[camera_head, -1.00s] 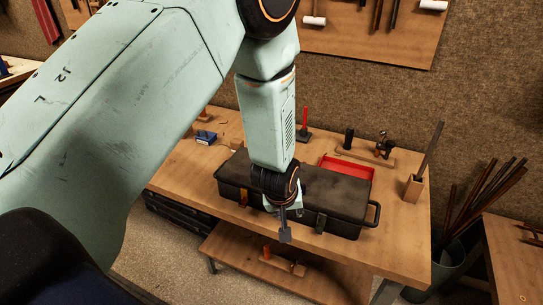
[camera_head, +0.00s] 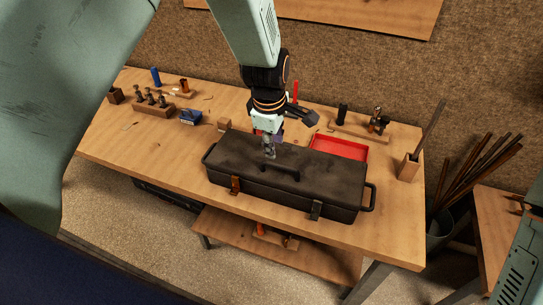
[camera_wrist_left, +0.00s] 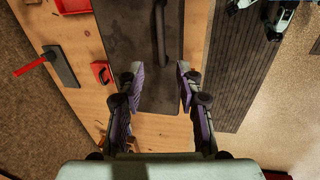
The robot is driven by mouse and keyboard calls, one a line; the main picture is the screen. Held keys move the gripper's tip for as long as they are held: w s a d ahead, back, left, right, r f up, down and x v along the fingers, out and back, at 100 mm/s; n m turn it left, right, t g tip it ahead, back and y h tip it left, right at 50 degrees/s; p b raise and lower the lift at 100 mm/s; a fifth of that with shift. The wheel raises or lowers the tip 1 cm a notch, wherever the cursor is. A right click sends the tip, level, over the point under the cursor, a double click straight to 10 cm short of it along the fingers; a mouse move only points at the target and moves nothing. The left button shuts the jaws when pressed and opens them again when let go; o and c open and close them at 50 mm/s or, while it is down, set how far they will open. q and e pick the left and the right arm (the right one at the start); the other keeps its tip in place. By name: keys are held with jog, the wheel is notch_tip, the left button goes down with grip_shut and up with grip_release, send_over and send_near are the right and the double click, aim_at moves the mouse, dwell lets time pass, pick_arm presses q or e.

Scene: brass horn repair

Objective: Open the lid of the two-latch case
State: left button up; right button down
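The black two-latch case (camera_head: 330,181) lies on the workbench with its lid down. A carrying handle (camera_head: 282,172) is on top of the lid. On the front are a brown-orange latch (camera_head: 235,186) at left and a grey latch (camera_head: 315,210) at right; I cannot tell whether either is fastened. My left gripper (camera_head: 268,148) is over the rear left part of the lid, pointing down. In the left wrist view its fingers (camera_wrist_left: 159,76) are open and empty, with the lid (camera_wrist_left: 128,30) and handle (camera_wrist_left: 160,32) beyond them. My right gripper is not in view.
A red tray (camera_head: 338,149) lies close behind the case. A wooden tool holder (camera_head: 409,167) stands at the right end of the workbench (camera_head: 150,150).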

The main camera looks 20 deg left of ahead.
aim_at(277, 165)
pick_arm(q)
jog(key=x, duration=0.6)
jog(key=shift+s+d+f, duration=0.1)
jog(key=shift+d+f, duration=0.1)
jog(key=shift+a+f, duration=0.15)
jog(key=shift+f, duration=0.45)
jog(key=shift+w+f, duration=0.15)
jog(key=shift+w, duration=0.1)
jog(key=shift+d, duration=0.25)
jog(key=shift+a, duration=0.2)
jog(key=c, duration=0.5)
jog(key=shift+d, duration=0.1)
grip_shut()
